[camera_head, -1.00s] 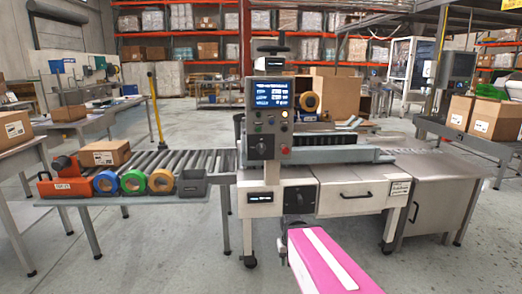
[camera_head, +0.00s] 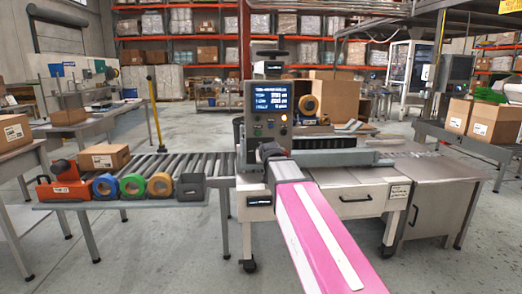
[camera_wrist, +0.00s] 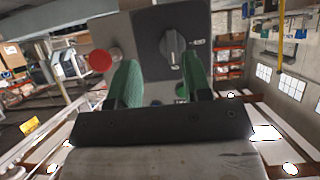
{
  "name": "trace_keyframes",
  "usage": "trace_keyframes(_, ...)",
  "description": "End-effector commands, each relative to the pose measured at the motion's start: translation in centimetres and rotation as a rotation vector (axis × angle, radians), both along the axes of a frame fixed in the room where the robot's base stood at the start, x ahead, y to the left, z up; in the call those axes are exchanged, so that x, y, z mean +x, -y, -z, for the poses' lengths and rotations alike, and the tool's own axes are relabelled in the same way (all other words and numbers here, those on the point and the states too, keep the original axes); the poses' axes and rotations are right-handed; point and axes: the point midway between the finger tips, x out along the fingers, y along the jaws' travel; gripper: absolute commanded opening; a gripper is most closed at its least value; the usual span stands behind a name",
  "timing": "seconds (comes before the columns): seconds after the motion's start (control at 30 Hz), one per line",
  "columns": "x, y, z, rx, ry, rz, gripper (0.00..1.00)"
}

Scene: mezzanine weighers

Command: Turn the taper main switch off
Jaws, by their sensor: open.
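The taper's control panel (camera_head: 268,98) stands in the middle of the head view, with a lit blue screen. In the wrist view a grey rotary knob (camera_wrist: 172,47) sits on a dark square plate, with small white marks too small to read surely. The knob's grip stands roughly upright in that picture. My gripper (camera_wrist: 158,60) is open, its two green fingers pointing at the panel on either side of the knob's line. The fingers appear short of the knob; I cannot tell the exact gap. In the head view my gripper (camera_head: 268,152) hides the knob.
A red round button (camera_wrist: 100,61) is beside the plate in the wrist view, close to one finger. A roller conveyor (camera_head: 150,166) with tape rolls and a carton (camera_head: 104,157) runs to the left. A drawer cabinet (camera_head: 362,198) stands right of my arm.

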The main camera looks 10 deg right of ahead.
Motion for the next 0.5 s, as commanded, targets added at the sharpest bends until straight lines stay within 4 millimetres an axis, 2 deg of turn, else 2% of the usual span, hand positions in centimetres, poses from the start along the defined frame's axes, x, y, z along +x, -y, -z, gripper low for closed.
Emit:
trace_keyframes(0.03,0.7,-0.4,-1.8,0.003,0.038,-0.004,0.45)
trace_keyframes(0.1,1.2,-0.8,-3.5,0.007,0.077,-0.008,0.45)
trace_keyframes(0.2,1.5,-1.0,-5.0,0.01,0.11,-0.011,0.45)
trace_keyframes(0.33,1.9,-1.1,-5.3,0.01,0.121,-0.012,0.45)
trace_keyframes(0.5,3.2,-1.1,-4.8,0.01,0.12,-0.012,0.45)
